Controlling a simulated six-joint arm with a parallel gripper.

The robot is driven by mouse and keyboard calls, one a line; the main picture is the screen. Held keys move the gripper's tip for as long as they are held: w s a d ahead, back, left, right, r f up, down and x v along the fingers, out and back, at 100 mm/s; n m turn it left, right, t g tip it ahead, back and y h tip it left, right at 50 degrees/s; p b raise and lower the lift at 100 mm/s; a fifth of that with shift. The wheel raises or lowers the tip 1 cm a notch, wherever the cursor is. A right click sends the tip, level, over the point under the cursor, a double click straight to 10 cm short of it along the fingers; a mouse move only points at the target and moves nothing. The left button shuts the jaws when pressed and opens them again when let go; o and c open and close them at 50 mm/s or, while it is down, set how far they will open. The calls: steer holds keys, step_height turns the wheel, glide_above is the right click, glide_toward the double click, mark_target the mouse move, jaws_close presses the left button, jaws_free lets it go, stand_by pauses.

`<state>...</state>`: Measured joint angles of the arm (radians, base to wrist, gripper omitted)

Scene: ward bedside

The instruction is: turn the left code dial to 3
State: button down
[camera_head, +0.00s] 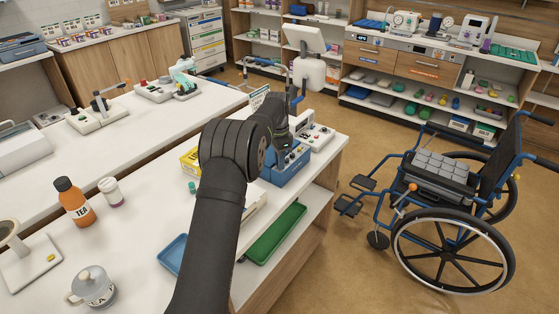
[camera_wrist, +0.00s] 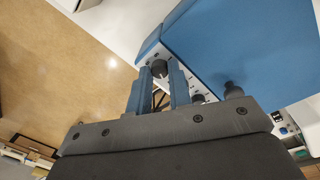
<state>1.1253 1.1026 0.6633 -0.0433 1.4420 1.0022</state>
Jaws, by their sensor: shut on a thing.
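A blue box (camera_head: 287,173) stands near the right end of the near counter, partly hidden behind my arm. In the wrist view the blue box (camera_wrist: 250,45) fills the upper right, and a pale strip with small marks runs along its edge. A dark round dial (camera_wrist: 158,67) sits on that strip between the two blue fingers of my gripper (camera_wrist: 159,74), which is shut on it. A second dark dial (camera_wrist: 197,99) shows to the right of the fingers. The dial's number is not readable, and I cannot tell from the picture which dial is held.
A dark knob (camera_wrist: 232,88) stands out from the box near the fingers. A yellow box (camera_head: 190,160) is left of my arm; a white device (camera_head: 318,136) is behind the blue box. A green tray (camera_head: 276,235) lies on the lower shelf. A wheelchair (camera_head: 440,190) stands right, across clear floor.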

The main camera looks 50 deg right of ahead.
steer(key=shift+m, duration=0.6)
steer(key=c, duration=1.6)
jaws_free()
